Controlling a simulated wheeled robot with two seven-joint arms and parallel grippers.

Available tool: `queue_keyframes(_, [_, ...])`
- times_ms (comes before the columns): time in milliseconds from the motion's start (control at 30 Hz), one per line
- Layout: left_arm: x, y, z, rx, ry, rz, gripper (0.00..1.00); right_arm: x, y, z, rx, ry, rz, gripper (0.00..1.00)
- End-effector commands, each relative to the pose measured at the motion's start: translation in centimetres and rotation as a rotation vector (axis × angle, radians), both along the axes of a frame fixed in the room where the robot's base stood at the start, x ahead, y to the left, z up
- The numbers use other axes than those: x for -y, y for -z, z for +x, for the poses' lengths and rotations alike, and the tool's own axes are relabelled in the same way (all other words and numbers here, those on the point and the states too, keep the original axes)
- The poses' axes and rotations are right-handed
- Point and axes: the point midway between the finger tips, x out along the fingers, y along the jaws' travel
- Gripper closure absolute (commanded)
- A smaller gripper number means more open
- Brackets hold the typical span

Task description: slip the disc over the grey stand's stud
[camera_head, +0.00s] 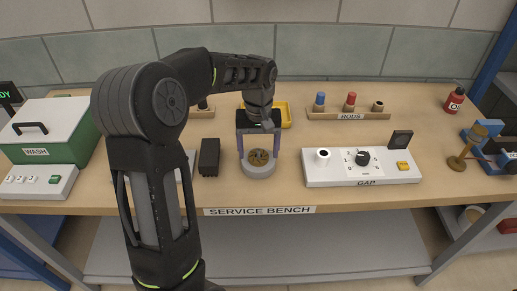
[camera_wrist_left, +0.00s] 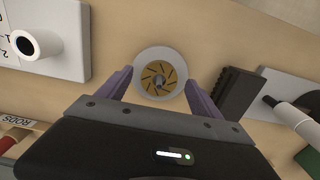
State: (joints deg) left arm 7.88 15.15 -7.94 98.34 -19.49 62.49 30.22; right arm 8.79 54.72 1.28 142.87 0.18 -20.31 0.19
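The disc (camera_head: 262,157) is gold-brown with dark radial slots. It lies within the outline of the round grey stand (camera_head: 259,172). In the left wrist view the slotted disc (camera_wrist_left: 149,73) is ringed by the stand's pale grey rim (camera_wrist_left: 160,52), and a small grey stud (camera_wrist_left: 159,84) shows near its middle. I cannot tell whether the disc is fully seated. My left gripper (camera_head: 260,165) points down with its purple fingers wide apart, one at each side of the stand. A grey margin shows between disc and fingers. My right gripper is out of view.
A black block (camera_head: 209,157) stands close left of the stand. The white GAP box (camera_head: 400,175) is to the right. A yellow tray (camera_head: 286,114) and a RODS rack (camera_head: 335,115) are behind. My left arm hides part of the bench.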

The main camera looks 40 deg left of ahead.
Motion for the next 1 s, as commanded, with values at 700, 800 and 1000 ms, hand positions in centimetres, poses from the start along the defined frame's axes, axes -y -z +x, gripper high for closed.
queue_keyframes(700, [0.0, -5.0, 0.1, 0.005, 0.0, 0.0, 0.2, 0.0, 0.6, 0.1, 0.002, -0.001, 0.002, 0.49])
queue_keyframes(800, [0.0, -6.5, 0.1, 0.003, 0.0, 0.0, 0.2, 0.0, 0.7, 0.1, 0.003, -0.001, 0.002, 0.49])
queue_keyframes(1000, [0.0, -7.8, 0.0, 0.0, 0.0, 0.0, 0.2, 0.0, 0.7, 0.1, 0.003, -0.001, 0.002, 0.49])
